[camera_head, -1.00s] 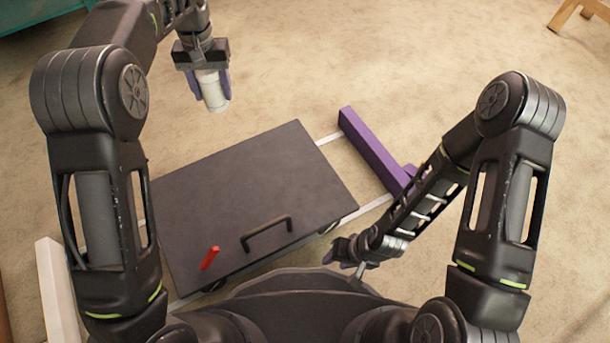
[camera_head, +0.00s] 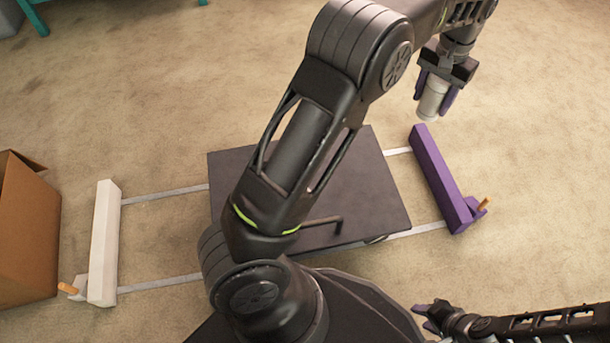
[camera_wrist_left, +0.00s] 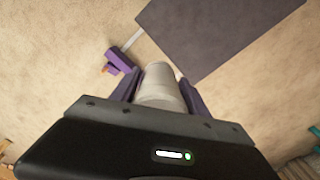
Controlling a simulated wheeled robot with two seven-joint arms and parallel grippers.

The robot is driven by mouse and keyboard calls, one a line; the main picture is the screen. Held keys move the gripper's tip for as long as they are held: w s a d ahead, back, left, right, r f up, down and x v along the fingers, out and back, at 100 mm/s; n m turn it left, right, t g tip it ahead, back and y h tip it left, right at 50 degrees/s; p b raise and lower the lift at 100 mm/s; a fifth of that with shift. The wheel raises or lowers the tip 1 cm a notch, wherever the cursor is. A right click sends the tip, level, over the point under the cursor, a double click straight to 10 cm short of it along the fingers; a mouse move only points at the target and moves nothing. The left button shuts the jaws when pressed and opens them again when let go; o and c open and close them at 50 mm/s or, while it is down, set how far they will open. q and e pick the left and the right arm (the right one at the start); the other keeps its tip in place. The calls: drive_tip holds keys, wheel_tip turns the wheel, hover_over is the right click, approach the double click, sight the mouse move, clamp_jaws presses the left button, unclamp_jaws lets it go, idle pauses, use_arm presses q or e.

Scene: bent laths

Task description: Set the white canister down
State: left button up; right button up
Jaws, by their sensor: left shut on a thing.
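The white canister (camera_head: 432,100) is held upright-looking, slightly tilted in the picture, between the purple fingers of my left gripper (camera_head: 436,96). It appears just beyond the far end of the purple bar in the head view; its height above the floor is hard to judge. In the left wrist view the canister (camera_wrist_left: 162,86) sits between both fingers, its far end over carpet. My left gripper is shut on it. My right gripper (camera_head: 424,318) is low at the bottom right, empty, with its fingers apart.
A dark flat panel (camera_head: 375,190) with a handle lies in the middle, partly hidden by my left arm. A purple bar (camera_head: 440,180) and a white bar (camera_head: 104,240) flank it, joined by pale strips. A brown box (camera_head: 25,235) stands left. Carpet (camera_head: 540,140) is clear at right.

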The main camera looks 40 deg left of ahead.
use_arm(q)
drive_tip(key=s+a+f+n, duration=0.3)
drive_tip(key=s+a+f, duration=0.1)
drive_tip(key=f, duration=0.4)
drive_tip(key=s+a+f+n, duration=0.3)
drive_tip(key=s+a+f, duration=0.1)
drive_tip(key=a+f, duration=0.3)
drive_tip(key=s+a+f+n, duration=0.3)
drive_tip(key=s+a+f, duration=0.1)
drive_tip(key=f, duration=0.5)
drive_tip(key=shift+s+a+f, duration=0.25)
drive_tip(key=shift+a+f, duration=0.05)
drive_tip(key=shift+a, duration=0.6)
use_arm(e)
drive_tip(key=shift+f, duration=0.2)
